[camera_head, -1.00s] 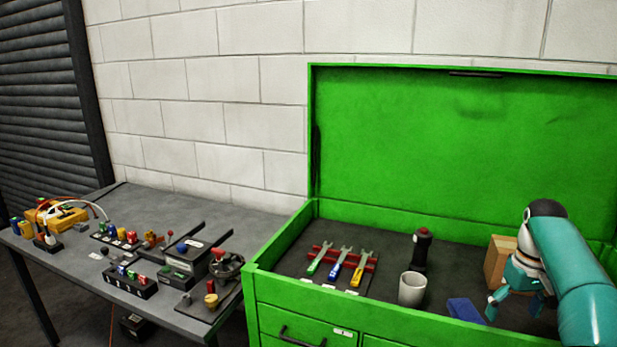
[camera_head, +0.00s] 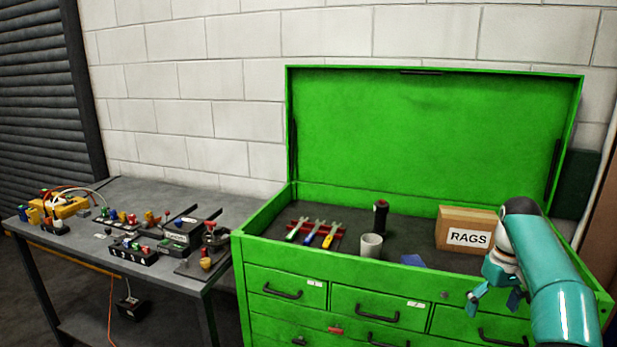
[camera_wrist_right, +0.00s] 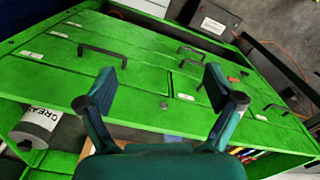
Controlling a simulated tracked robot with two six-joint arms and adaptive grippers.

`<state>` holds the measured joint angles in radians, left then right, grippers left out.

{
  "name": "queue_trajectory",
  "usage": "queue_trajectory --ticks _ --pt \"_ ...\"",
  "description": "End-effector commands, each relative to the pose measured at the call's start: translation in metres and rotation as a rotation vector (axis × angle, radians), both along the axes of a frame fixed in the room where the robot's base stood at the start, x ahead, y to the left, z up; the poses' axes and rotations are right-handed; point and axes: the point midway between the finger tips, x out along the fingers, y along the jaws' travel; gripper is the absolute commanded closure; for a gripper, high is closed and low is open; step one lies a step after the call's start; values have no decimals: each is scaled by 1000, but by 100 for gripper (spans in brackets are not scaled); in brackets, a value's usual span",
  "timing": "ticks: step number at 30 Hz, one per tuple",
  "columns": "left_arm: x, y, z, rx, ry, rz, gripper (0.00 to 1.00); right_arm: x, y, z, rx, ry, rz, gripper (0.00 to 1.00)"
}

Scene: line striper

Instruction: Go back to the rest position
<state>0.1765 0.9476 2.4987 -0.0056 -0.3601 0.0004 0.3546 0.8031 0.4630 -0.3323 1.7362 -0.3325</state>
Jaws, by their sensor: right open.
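My right gripper (camera_head: 492,299) is teal, open and empty. In the head view it is in front of the right part of the green tool chest (camera_head: 340,262). In the right wrist view its two fingers (camera_wrist_right: 166,92) are spread apart, with the chest's green drawer fronts (camera_wrist_right: 60,72) beyond them. My left gripper is not in view.
The chest's lid stands open. Its tray holds wrenches on a red rack (camera_head: 316,233), a white cup (camera_head: 371,245), a dark bottle (camera_head: 381,216), a blue object (camera_head: 412,260) and a RAGS box (camera_head: 467,231). A grey table (camera_head: 130,194) with several devices stands left.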

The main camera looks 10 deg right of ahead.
Motion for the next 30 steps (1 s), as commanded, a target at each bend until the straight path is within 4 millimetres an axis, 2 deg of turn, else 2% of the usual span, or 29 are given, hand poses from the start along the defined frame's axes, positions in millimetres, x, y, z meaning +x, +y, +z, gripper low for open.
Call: queue_trajectory --ticks 11,17,20,23,26,30 --pt "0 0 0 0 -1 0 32 29 34 -75 37 -17 60 8" --pt "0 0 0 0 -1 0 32 41 74 -135 79 -35 95 8" --pt "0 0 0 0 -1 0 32 41 107 -177 116 -45 111 8" --pt "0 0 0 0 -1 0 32 30 152 -226 165 -56 121 8" --pt "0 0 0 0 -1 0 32 7 198 -270 214 -67 114 8" --pt "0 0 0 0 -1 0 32 -43 258 -318 277 -69 83 8"
